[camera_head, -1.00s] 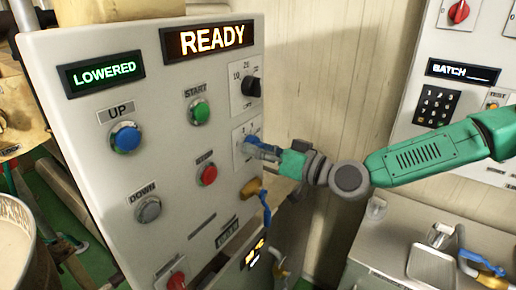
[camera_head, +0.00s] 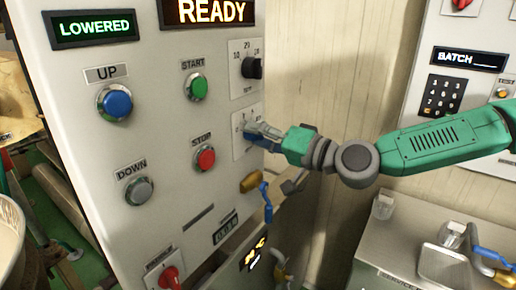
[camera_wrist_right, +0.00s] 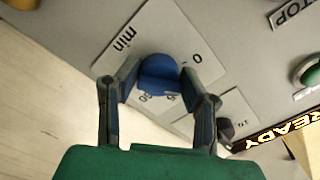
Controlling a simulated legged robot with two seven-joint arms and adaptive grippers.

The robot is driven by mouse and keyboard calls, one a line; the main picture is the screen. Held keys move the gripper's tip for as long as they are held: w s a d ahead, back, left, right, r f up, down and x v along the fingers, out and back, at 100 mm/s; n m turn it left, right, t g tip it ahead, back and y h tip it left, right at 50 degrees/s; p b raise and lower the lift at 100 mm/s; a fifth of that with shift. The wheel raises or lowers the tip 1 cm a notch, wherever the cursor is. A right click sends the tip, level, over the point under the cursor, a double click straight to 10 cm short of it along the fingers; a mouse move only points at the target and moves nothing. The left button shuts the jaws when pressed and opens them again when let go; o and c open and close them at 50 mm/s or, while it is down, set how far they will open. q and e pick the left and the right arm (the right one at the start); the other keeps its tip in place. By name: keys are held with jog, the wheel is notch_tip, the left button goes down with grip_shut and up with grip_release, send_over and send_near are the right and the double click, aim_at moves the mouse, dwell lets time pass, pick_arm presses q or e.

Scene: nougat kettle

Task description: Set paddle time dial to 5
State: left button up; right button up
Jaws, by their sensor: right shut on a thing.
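The dial with a blue knob (camera_wrist_right: 158,72) sits on a white scale plate (camera_wrist_right: 180,30) marked "0", "60" and "min". My right gripper (camera_wrist_right: 161,84) has a finger on each side of the knob and is shut on it. In the head view, my right gripper (camera_head: 256,132) reaches the panel's right edge and covers most of this dial; its plate (camera_head: 240,148) partly shows. Where the knob points cannot be read. My left gripper is not in view.
Above is another dial with a black knob (camera_head: 251,68). The grey panel (camera_head: 75,220) also carries the green START button (camera_head: 196,87), red STOP button (camera_head: 204,158), blue UP button (camera_head: 115,102) and DOWN button (camera_head: 138,190). A brass valve with blue handle (camera_head: 266,200) hangs just below the gripper.

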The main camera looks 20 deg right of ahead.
jog(key=m+b, duration=0.4)
jog(key=m, duration=0.1)
jog(key=shift+f+m+b, duration=0.15)
jog(key=shift+m+b, duration=0.15)
jog(key=shift+b, duration=0.05)
jog(key=m+b, duration=0.4)
jog(key=m, duration=0.1)
jog(key=shift+r, duration=0.2)
jog(key=shift+m, duration=0.4)
jog(key=o, duration=1.2)
jog(key=shift+w+d, duration=0.1)
jog(key=shift+c, duration=0.2)
jog(key=shift+w, duration=0.1)
jog(key=shift+d, duration=0.1)
